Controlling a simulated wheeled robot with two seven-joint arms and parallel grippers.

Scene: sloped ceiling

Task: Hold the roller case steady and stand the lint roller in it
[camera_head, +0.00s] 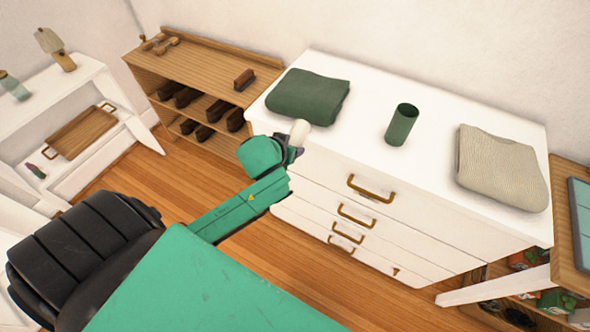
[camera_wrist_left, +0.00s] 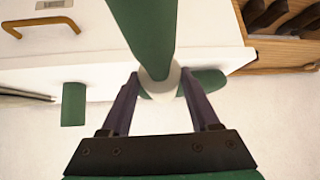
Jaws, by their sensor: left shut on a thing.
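The lint roller is held in my left gripper (camera_head: 292,146). Its pale rounded end (camera_head: 300,132) shows above the gripper in the head view, in front of the white dresser. In the left wrist view a long green part (camera_wrist_left: 146,32) runs from the top edge to a white part (camera_wrist_left: 160,84) between my fingers. My left gripper (camera_wrist_left: 160,76) is shut on it. The roller case, a dark green open cylinder (camera_head: 402,126), stands upright on the dresser, right of and apart from the gripper; it also shows in the left wrist view (camera_wrist_left: 73,104). My right gripper is out of view.
The white dresser top (camera_head: 365,128) has free room around the case. A folded green cloth (camera_head: 308,96) lies left of it and a folded beige cloth (camera_head: 500,168) right. A wooden shoe rack (camera_head: 200,66) stands left of the dresser.

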